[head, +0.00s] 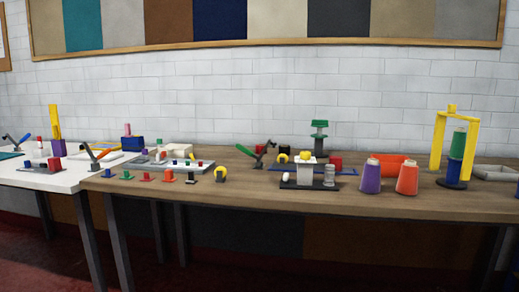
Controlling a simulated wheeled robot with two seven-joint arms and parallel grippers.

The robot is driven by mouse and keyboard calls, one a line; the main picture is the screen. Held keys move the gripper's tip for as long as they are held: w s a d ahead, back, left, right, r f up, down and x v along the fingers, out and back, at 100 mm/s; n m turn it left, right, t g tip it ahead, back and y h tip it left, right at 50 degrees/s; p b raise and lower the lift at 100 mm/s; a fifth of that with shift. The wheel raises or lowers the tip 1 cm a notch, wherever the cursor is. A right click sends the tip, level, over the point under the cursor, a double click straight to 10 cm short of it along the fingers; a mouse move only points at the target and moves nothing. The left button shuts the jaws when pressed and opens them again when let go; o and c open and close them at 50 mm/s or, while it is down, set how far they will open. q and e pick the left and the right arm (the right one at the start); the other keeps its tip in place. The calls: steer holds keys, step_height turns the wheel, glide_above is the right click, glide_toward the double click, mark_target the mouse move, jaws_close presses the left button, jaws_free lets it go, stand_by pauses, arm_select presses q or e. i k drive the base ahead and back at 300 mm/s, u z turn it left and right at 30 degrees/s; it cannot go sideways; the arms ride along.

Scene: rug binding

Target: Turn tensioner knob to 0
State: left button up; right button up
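No tensioner knob can be named for certain at this distance, and no dial marks or 0 can be read. A white block with a yellow top piece (306,154) stands on a dark base plate (300,185) mid-table. Another yellow round piece (282,158) is just left of the white block. Neither of my grippers is in view.
The wooden table (340,205) also holds a purple cone (371,177), an orange cone (406,178), an orange bin (390,162) and a yellow frame (474,145). A white table (60,180) with tools adjoins at left. The wooden table's front strip is mostly clear.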

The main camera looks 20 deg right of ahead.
mark_target(305, 155)
steer(key=u, duration=0.2)
steer(key=i, duration=0.9)
steer(key=z, duration=0.3)
